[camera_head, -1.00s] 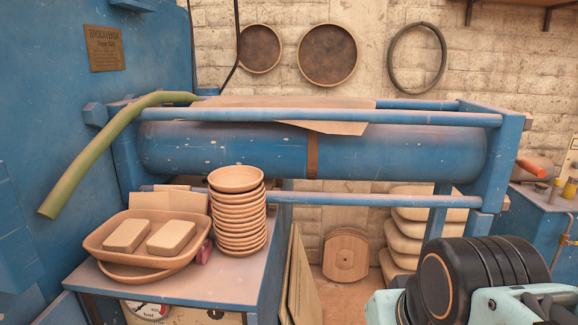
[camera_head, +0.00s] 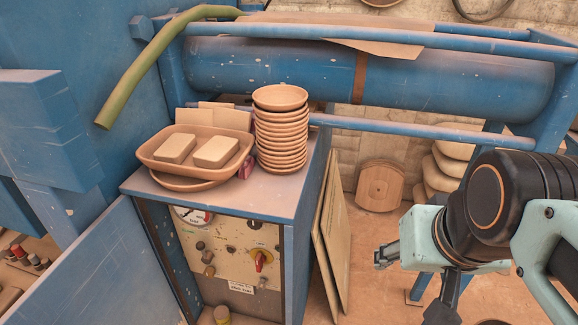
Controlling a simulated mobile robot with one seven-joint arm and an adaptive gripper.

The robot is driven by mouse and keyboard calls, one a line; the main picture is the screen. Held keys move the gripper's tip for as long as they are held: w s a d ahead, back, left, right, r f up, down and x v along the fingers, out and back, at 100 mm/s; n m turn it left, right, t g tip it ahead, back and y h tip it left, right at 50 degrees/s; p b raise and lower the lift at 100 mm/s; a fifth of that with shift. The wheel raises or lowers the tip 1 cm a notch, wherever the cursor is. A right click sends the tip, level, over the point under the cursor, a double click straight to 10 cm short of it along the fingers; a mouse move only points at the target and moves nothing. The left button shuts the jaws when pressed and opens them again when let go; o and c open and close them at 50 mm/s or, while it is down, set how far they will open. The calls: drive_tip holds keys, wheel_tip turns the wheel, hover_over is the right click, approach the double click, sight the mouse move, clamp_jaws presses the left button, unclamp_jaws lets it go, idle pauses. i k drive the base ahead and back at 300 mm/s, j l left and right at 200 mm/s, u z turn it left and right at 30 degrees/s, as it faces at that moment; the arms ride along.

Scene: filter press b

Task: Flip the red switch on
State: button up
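The red switch (camera_head: 261,259) is a rotary knob on a yellow base. It sits on the cream control panel (camera_head: 225,250) on the front of the blue cabinet, below the cabinet top. My gripper (camera_head: 385,258) is in the right part of the head view, to the right of the cabinet and well apart from the switch. It is small and seen partly from the side, and whether its fingers are open or shut does not show clearly. I see nothing held in it.
A stack of bowls (camera_head: 281,132) and a tray (camera_head: 152,160) with two blocks stand on the cabinet top. A blue panel (camera_head: 110,265) stands left of the cabinet front. Boards (camera_head: 335,235) lean at its right side. A gauge (camera_head: 193,214) and other knobs share the control panel.

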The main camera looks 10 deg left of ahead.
sight(260, 259)
drive_tip(key=u, duration=1)
drive_tip(key=j+z, duration=0.2)
drive_tip(key=j, duration=0.1)
